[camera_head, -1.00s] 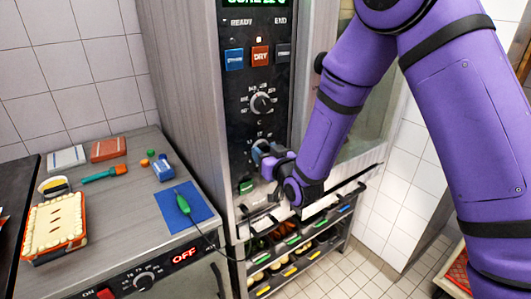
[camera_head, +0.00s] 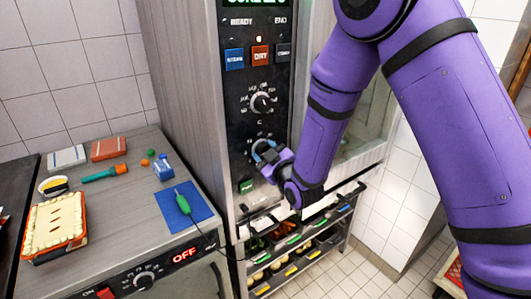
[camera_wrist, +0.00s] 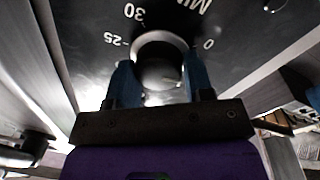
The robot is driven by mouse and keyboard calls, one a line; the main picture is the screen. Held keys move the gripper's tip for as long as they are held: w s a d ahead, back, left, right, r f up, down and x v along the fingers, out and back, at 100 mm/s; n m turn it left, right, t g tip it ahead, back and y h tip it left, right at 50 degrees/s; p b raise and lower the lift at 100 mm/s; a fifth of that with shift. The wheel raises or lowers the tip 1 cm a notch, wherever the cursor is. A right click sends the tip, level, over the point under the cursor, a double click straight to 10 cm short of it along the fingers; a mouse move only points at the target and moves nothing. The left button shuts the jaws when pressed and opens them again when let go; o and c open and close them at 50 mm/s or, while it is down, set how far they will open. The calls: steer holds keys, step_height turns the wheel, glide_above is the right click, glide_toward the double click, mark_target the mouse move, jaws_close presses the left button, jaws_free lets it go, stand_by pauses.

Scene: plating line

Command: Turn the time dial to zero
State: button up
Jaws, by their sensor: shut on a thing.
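The time dial (camera_wrist: 160,58) is a round knob with a light rim on the oven's black panel. In the wrist view it sits between the blue fingertips of my gripper (camera_wrist: 160,82), which is shut on it. White marks "30", "25", "0" and "MIN" show around it; "0" is to the right of the knob. The pointer is hidden or too dark to read. In the head view my gripper (camera_head: 266,152) is at the lower dial and covers much of it.
Above is a temperature dial (camera_head: 262,103) marked C, with blue, red and black buttons higher up. A green switch (camera_head: 246,186) sits just below my gripper. At left, a counter (camera_head: 130,215) holds a pie dish (camera_head: 82,232) and a blue mat (camera_head: 170,208). Trays stand below the oven.

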steer(key=n, duration=0.6)
steer(key=shift+y, duration=0.4)
steer(key=shift+n, duration=0.4)
steer(key=o, duration=0.9)
steer(key=shift+f, duration=0.1)
steer(key=v, duration=1)
steer(key=shift+s+d, duration=0.25)
steer(key=shift+s, duration=0.05)
